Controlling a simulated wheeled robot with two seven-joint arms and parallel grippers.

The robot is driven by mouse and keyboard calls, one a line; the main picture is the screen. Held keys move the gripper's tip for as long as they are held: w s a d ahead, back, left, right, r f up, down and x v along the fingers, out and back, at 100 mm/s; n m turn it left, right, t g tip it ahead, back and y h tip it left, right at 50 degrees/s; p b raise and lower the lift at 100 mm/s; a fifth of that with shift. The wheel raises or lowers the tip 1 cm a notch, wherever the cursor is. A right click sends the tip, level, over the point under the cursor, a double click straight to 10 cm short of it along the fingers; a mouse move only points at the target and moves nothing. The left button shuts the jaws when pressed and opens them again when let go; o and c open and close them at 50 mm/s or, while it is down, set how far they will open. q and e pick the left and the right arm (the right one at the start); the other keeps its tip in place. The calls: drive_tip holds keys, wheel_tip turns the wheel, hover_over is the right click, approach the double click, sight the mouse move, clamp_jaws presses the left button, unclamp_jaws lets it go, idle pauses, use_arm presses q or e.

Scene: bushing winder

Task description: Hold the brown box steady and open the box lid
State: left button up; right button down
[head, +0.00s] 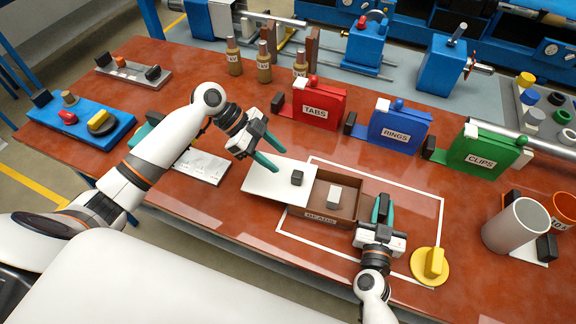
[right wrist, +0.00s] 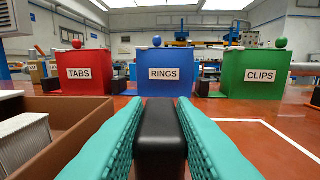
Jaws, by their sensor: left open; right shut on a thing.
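The brown box (head: 320,219) stands on the table with a label on its front wall. Its white lid (head: 268,185) is shifted left, leaving the right part of the box open, with a pale ribbed block (head: 334,195) inside. The lid has a dark knob (head: 297,178). My left gripper (head: 281,162) is open and empty above the lid's back edge, left of the knob. My right gripper (head: 383,199) is shut on the dark handle at the box's right side. In the right wrist view the black handle (right wrist: 160,140) sits between the green fingers, beside the brown box wall (right wrist: 75,135).
Red (head: 318,103), blue (head: 398,128) and green (head: 484,152) bins stand behind the box. A yellow knob (head: 434,263) lies right of my right gripper. A white outline marks the table around the box.

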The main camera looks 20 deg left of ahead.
use_arm(q)
drive_tip(key=v, duration=0.3)
drive_tip(key=shift+a+r, duration=0.3)
use_arm(e)
drive_tip(key=c, duration=1.1)
unclamp_jaws()
drive_tip(key=shift+s, duration=0.1)
